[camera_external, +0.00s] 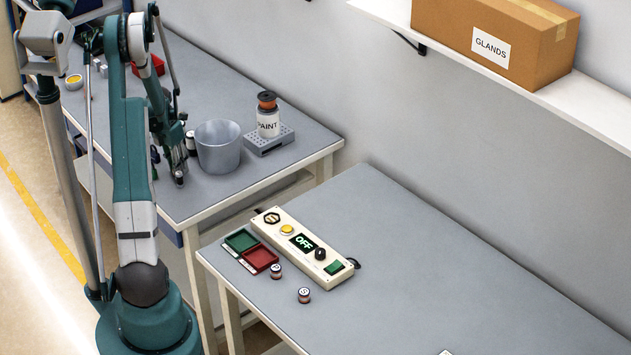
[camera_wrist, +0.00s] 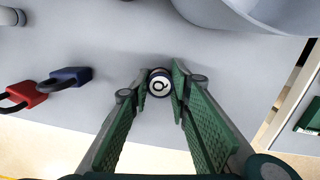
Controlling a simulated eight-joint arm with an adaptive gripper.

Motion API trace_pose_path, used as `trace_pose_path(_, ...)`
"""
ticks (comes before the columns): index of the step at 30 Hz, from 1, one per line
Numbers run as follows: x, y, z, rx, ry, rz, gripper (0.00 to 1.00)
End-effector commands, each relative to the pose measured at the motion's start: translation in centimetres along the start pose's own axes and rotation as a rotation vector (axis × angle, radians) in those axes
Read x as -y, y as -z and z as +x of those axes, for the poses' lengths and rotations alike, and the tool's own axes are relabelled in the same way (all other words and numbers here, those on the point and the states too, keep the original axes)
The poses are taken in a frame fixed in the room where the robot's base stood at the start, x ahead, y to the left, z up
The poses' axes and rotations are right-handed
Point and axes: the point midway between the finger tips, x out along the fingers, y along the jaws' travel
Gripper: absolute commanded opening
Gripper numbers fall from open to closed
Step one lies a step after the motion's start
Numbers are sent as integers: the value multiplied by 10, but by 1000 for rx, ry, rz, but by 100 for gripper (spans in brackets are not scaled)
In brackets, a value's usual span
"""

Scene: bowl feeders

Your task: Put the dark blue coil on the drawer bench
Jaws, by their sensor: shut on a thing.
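My gripper (camera_wrist: 162,84) is shut on a small round coil (camera_wrist: 159,87) with a dark rim and a white end face bearing a black mark. In the wrist view it sits between the fingertips; its dark blue colour is hard to make out. In the external view my gripper (camera_external: 179,180) points down at the front edge of the rear bench (camera_external: 215,195), left of a grey bucket. The held coil is not clearly visible there. I cannot tell whether it touches the bench.
A red padlock (camera_wrist: 27,94) and a dark blue padlock (camera_wrist: 70,76) lie left in the wrist view. The nearer bench (camera_external: 420,270) holds a control box (camera_external: 304,243), trays and two coils.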

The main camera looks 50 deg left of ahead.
Motion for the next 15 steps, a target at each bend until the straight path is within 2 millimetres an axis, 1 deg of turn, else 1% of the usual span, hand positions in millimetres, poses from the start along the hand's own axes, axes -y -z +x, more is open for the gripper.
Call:
trace_pose_path(5, 0, 0, 4, 0, 0, 0, 8)
trace_pose_path(6, 0, 0, 4, 0, 0, 0, 23)
trace_pose_path(7, 0, 0, 3, 0, 0, 0, 26)
trace_pose_path(15, 0, 0, 3, 0, 0, 0, 26)
